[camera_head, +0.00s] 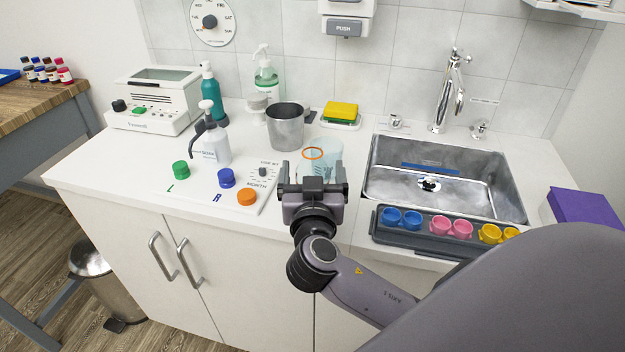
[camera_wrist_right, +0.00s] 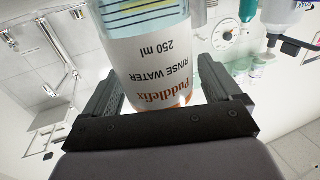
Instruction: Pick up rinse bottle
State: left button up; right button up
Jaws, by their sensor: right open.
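The rinse bottle (camera_head: 331,160) stands on the white counter just left of the sink. It is pale blue and clear, with an orange ring near its top. In the right wrist view the bottle (camera_wrist_right: 150,70) appears upside down, with a white label reading "Puddlefix RINSE WATER 250 ml". My right gripper (camera_head: 312,172) is open in front of the bottle, partly hiding its lower part. In the wrist view the bottle shows between the two fingers, nearer the left one; whether they touch cannot be told. My left gripper is not in view.
A grey metal cup (camera_head: 285,130) stands close behind and left of the bottle. A white spray bottle (camera_head: 213,147) is farther left. The sink (camera_head: 375,170) and a dark tray (camera_head: 385,237) of small colored cups lie to the right. Colored knobs sit front left.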

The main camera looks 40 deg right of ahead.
jog(key=shift+w+d, duration=0.25)
jog(key=shift+w, duration=0.1)
jog(key=shift+c, duration=0.3)
jog(key=c, duration=1)
jog(key=shift+c, duration=0.4)
jog(key=shift+r, duration=0.1)
